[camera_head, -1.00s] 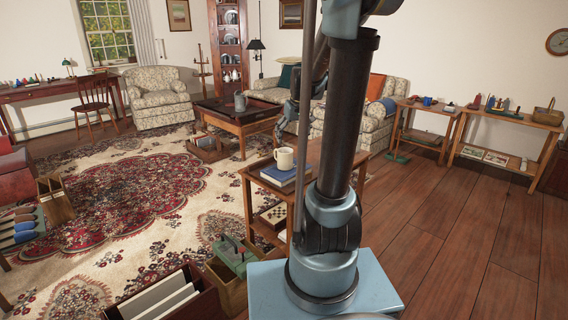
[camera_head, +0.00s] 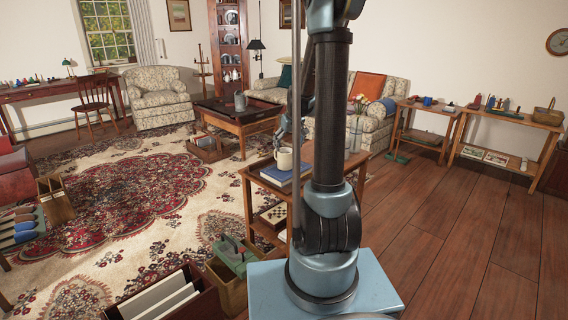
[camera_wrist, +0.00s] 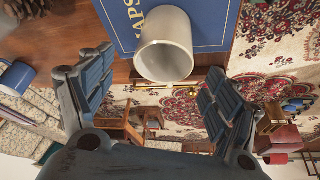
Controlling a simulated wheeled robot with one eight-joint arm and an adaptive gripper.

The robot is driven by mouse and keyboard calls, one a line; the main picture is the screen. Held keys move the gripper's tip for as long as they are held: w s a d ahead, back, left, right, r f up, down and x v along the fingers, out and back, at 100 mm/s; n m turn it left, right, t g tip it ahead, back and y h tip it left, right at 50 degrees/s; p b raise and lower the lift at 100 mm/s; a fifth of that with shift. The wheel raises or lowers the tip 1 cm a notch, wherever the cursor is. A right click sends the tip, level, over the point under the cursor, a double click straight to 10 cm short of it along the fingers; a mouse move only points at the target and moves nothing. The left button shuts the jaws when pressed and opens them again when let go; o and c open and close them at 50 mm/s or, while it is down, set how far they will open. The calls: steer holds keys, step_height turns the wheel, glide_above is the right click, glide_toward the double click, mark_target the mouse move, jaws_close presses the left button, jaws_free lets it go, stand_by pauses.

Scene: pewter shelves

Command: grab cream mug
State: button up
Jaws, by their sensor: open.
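The cream mug (camera_head: 284,158) stands on a blue book (camera_head: 283,174) on a small wooden side table (camera_head: 252,177). In the wrist view the cream mug (camera_wrist: 166,48) shows at the top centre, its open rim towards the camera, on the blue book (camera_wrist: 208,16). My gripper (camera_wrist: 150,90) is open and empty in the wrist view, with one finger on each side below the mug. The mug lies just beyond the fingertips, apart from them. In the head view my gripper (camera_head: 283,130) is small and partly hidden, just above the mug.
A blue-and-white cup (camera_wrist: 17,78) is at the left of the wrist view. Flowers (camera_head: 358,103) and a bottle (camera_head: 355,132) show behind the table. A wooden box with a green object (camera_head: 232,262) stands on the floor. Open floor lies to the right.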

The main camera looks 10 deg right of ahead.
mark_target(286, 151)
steer(key=shift+x, duration=2.65)
steer(key=shift+a+x, duration=0.15)
steer(key=shift+x, duration=1.15)
steer(key=shift+a+x, duration=0.1)
steer(key=shift+x, duration=1.15)
steer(key=shift+w+r, duration=0.1)
steer(key=shift+w, duration=0.1)
steer(key=c, duration=1.3)
